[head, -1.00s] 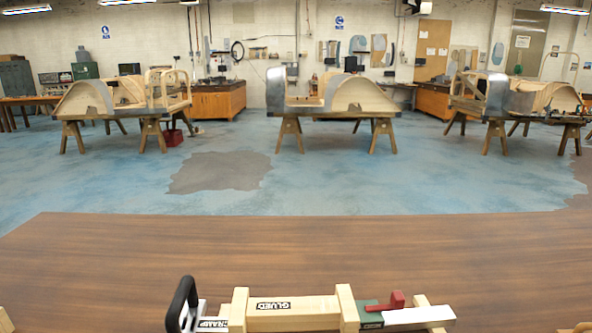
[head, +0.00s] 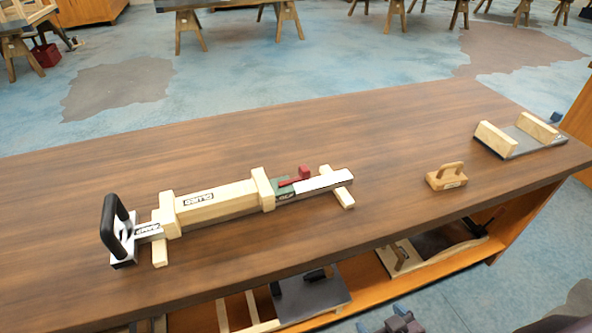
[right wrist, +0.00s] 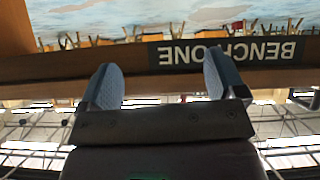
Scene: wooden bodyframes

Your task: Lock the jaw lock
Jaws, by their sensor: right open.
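A long bar clamp lies on the brown bench with a pale wooden piece (head: 222,201) marked GLUED between its wooden end blocks. A red lever (head: 297,177) sits on the green jaw (head: 282,187) near the clamp's right end, lying roughly along the bar. Whether it is locked I cannot tell. A black handle (head: 113,217) stands at the left end. My right gripper (head: 398,322) is low at the bottom edge of the head view, in front of the bench and well away from the clamp. In the right wrist view its fingers (right wrist: 161,76) are apart and empty. My left gripper is out of view.
The bench top (head: 400,135) is clear behind the clamp. A wooden block with a handle (head: 447,177) and a tray-like holder with two wooden rails (head: 517,139) stand to the right. Boards and tools lie on the lower shelf (head: 350,285).

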